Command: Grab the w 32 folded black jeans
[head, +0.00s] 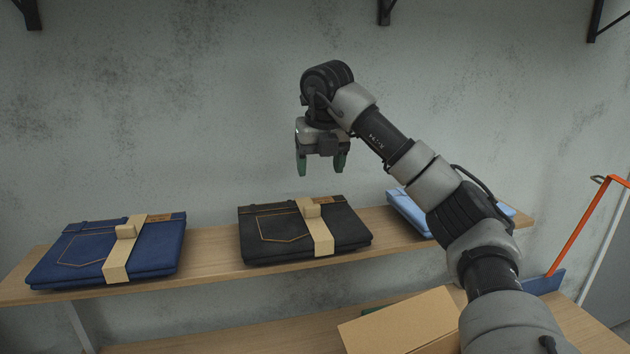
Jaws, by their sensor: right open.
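The folded black jeans (272,238) lie flat in the middle of the wooden shelf, with a tan paper band around them and a tan block-like tab on top. Any size marking is too small to read. My right gripper (320,168) hangs above the black jeans, fingers pointing down, open and empty, clearly apart from them. My left gripper is not in view.
Folded dark blue jeans (75,252) with a similar band lie at the left of the shelf (212,258). Light blue folded jeans (407,208) lie at the right, partly hidden behind my right arm. A cardboard box (400,322) sits below. Brackets are on the wall above.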

